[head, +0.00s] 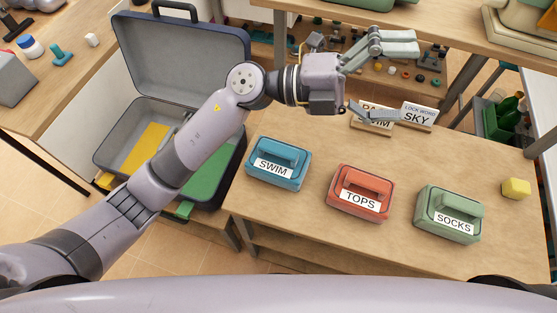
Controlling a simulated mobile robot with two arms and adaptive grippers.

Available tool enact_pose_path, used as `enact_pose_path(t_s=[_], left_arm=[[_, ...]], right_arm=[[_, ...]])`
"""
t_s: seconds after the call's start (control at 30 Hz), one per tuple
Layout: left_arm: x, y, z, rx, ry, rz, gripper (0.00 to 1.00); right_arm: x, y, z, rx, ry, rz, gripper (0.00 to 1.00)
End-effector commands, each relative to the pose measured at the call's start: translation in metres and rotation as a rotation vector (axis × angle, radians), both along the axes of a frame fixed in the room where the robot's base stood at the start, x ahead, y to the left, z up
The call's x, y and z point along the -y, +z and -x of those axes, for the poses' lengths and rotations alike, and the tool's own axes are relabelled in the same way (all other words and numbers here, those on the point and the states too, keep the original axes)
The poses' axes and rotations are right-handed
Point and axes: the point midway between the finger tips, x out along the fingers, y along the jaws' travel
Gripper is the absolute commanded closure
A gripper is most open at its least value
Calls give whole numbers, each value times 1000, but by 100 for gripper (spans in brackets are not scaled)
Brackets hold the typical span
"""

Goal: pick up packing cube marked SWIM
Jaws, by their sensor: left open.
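The blue packing cube marked SWIM (277,164) sits upright on the wooden table, with a handle on top and a white label on its front. My left gripper (405,75) is above the back of the table, up and to the right of the SWIM cube. Its fingers are spread open and empty, pointing right. My left arm passes over the suitcase, left of the cube. The cube is in full view. My right gripper is not in view.
The red TOPS cube (360,193) and green SOCKS cube (449,214) stand to the right on the table (300,220). A yellow block (516,188) lies far right. An open suitcase (180,62) is at left.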

Motion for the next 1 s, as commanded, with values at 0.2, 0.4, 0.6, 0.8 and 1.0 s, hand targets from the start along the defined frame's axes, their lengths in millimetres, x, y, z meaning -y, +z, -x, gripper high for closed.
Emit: enact_pose_path(t_s=[0.2, 0.4, 0.6, 0.8, 1.0], left_arm=[[-15, -105, 13, 334, -257, -684, 0], [-98, -154, -41, 475, -265, -1304, 0], [-157, -151, -78, 495, -195, -1642, 0], [-170, -166, -84, 489, -181, -1707, 0], [-169, -209, -83, 485, -184, -1703, 0]], right_arm=[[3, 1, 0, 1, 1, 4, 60], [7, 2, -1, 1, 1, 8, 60], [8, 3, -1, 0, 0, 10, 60], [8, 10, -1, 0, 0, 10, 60], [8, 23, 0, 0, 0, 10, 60]])
